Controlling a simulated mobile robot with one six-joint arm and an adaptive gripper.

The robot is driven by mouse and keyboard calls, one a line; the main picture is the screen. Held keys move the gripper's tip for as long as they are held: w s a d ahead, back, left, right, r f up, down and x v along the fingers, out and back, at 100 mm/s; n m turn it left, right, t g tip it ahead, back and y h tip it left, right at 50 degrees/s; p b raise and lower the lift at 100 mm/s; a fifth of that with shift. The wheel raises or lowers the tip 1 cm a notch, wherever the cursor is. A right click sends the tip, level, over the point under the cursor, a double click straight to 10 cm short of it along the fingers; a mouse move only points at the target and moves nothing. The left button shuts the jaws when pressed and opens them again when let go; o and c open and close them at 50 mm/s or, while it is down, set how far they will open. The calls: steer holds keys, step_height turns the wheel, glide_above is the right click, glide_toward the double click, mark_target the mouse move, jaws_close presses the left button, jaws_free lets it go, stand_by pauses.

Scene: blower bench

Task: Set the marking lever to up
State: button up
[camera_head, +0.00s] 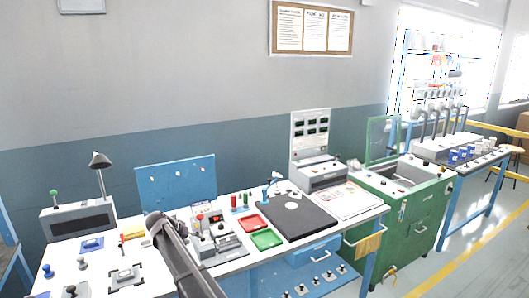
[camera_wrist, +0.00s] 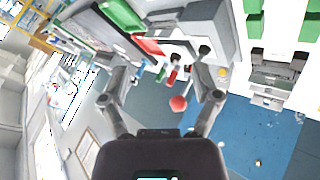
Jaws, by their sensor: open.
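No readable label picks out the marking lever. A grey bench device with a red knob (camera_head: 200,217) stands near the middle of the white bench, just right of my arm. In the wrist view, a red ball knob (camera_wrist: 179,103) and a dark ball knob (camera_wrist: 204,50) show near my right finger. I cannot tell whether a finger touches either, or which way either lever is set. My gripper (camera_wrist: 161,97) is open, with its fingers wide apart and nothing held. In the head view my arm covers part of the bench, and I cannot make out the fingers.
A red tray (camera_head: 253,222) and a green tray (camera_head: 267,239) lie right of the device. A black plate (camera_head: 291,217) lies beyond them. A blue board (camera_head: 176,181) stands behind. A grey box (camera_head: 78,218) and a lamp (camera_head: 100,160) are at the left.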

steer(key=s+d+f+g+y, duration=0.1)
steer(key=s+d, duration=0.2)
steer(key=d, duration=0.6)
steer(key=s+d+f+g, duration=0.1)
steer(key=s+d, duration=0.2)
steer(key=d, duration=0.5)
steer(key=s+d+f+g+y, duration=0.15)
steer(key=s+d, duration=0.25)
steer(key=d, duration=0.5)
steer(key=s+d+f+g+y, duration=0.1)
steer(key=s+d+g+y, duration=0.1)
steer(key=s+d, duration=1.6)
steer(key=s+y, duration=0.1)
steer(key=s, duration=0.1)
steer(key=shift+s+f, duration=0.35)
steer(key=shift+s, duration=0.05)
